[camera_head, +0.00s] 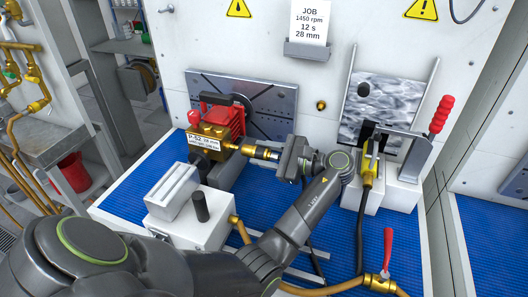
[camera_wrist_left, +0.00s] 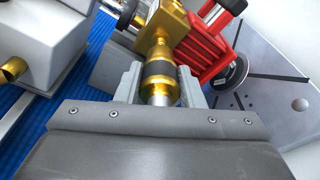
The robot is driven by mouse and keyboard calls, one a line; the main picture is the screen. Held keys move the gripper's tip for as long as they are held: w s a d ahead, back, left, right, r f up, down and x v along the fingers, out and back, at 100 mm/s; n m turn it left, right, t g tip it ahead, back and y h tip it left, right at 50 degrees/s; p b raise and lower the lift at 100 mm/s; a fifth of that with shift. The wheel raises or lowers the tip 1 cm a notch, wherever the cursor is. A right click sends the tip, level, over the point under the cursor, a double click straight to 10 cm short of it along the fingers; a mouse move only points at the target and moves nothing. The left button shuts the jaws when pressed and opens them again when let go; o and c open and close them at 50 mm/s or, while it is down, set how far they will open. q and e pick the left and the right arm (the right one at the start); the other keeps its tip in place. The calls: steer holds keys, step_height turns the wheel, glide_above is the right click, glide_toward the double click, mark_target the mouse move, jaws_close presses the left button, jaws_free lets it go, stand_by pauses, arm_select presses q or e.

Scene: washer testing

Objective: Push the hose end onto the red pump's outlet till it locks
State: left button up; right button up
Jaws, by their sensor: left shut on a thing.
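The red pump (camera_head: 222,118) has a brass body with a white label and stands against the slotted grey plate. It also shows in the left wrist view (camera_wrist_left: 208,50). Its brass outlet (camera_head: 231,146) points right in the head view. My left gripper (camera_head: 274,154) is shut on the hose end (camera_head: 258,152), a brass coupling with a black band. In the left wrist view, the hose end (camera_wrist_left: 158,72) lies between the fingers, in line with the pump's brass block and apparently touching it. I cannot tell whether it is locked. My right gripper is out of view.
A grey-white box (camera_head: 188,222) with a black knob stands in front of the pump. A red-handled clamp (camera_head: 438,116) and a yellow connector (camera_head: 370,168) stand right of my left wrist.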

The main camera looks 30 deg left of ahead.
mark_target(253, 152)
arm_select(q)
steer(key=shift+a, duration=0.1)
steer(key=shift+s+a+r+p, duration=0.1)
steer(key=shift+s+a+p, duration=0.05)
steer(key=shift+a+p, duration=0.3)
steer(key=shift+s+a+p, duration=0.15)
steer(key=shift+a+p, duration=0.2)
steer(key=shift+a, duration=0.2)
steer(key=shift+s+a+p, duration=0.15)
steer(key=shift+a+p, duration=0.2)
steer(key=shift+a, duration=0.35)
steer(key=o, duration=1.1)
steer(key=shift+d, duration=0.15)
steer(key=shift+o, duration=0.2)
steer(key=b+v, duration=0.1)
steer(key=v, duration=0.4)
steer(key=b+v, duration=0.2)
steer(key=v, duration=0.4)
steer(key=shift+f, duration=0.2)
steer(key=shift+d+r, duration=0.15)
steer(key=shift+d, duration=0.3)
